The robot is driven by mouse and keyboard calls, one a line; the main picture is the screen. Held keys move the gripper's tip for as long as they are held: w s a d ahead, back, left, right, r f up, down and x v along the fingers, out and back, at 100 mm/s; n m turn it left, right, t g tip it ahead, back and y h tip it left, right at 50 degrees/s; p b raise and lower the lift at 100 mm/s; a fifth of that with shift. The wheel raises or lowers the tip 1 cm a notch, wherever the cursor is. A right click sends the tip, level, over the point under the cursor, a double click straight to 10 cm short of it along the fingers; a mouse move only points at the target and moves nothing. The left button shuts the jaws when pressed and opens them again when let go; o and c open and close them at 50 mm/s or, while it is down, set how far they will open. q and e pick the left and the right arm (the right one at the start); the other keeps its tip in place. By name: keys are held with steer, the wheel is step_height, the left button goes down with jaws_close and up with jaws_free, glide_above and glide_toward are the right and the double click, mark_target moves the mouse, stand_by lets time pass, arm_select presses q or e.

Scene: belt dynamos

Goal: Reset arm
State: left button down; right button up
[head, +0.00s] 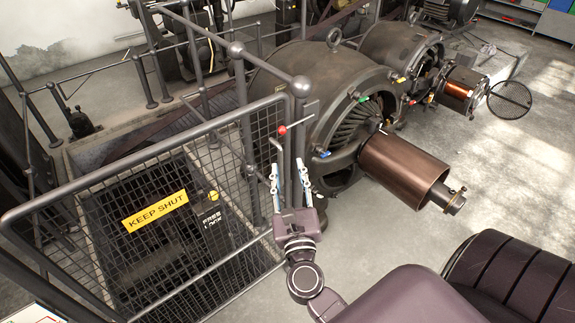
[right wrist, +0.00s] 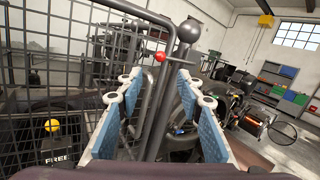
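My right gripper (head: 289,190) is at the gate post in the head view, with its two fingers apart. In the right wrist view the blue finger pads (right wrist: 160,120) stand wide apart, with grey upright bars seen between them. A red-tipped lever (head: 282,130) is just above the fingers; its red knob (right wrist: 160,57) also shows in the right wrist view. I cannot tell whether the fingers touch the bars. My left gripper is out of view.
A large dynamo (head: 315,75) with a copper-coloured drum (head: 404,170) stands right of the post. A second dynamo (head: 400,48) is behind it. A dark pit (head: 150,250) lies behind the gate. Floor (head: 500,190) at the right is clear.

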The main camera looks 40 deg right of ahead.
stand_by(0.4)
steer(key=a+f+n+g+y, duration=0.1)
steer(key=a+f+n+y, duration=0.25)
steer(key=f+n, duration=0.55)
steer(key=a+f+n+y, duration=0.3)
steer(key=a+f+n, duration=0.3)
steer(key=f, duration=0.5)
steer(key=s+a+f+n+g+y, duration=0.1)
steer(key=s+a+f+n+g, duration=0.15)
steer(key=f+n, duration=0.45)
steer(key=s+a+f+n+g+y, duration=0.1)
steer(key=s+f+n+g+y, duration=0.2)
steer(key=f, duration=0.8)
steer(key=s+f+n+g, duration=0.4)
steer(key=s+f+n, duration=0.4)
steer(key=s+f, duration=0.55)
steer(key=s+d+f+n+g, duration=0.1)
steer(key=s+f+n+g, duration=0.1)
steer(key=s, duration=0.5)
steer(key=s+d+f+n+g+h, duration=0.1)
steer(key=s+d+f+n+g, duration=0.1)
steer(key=s, duration=0.5)
steer(key=s+d+f+n+g, duration=0.2)
steer(key=s+f+n, duration=0.2)
steer(key=s, duration=0.4)
steer(key=shift+f+n+h, duration=0.3)
steer(key=shift+f+h, duration=0.05)
steer(key=shift+f, duration=0.15)
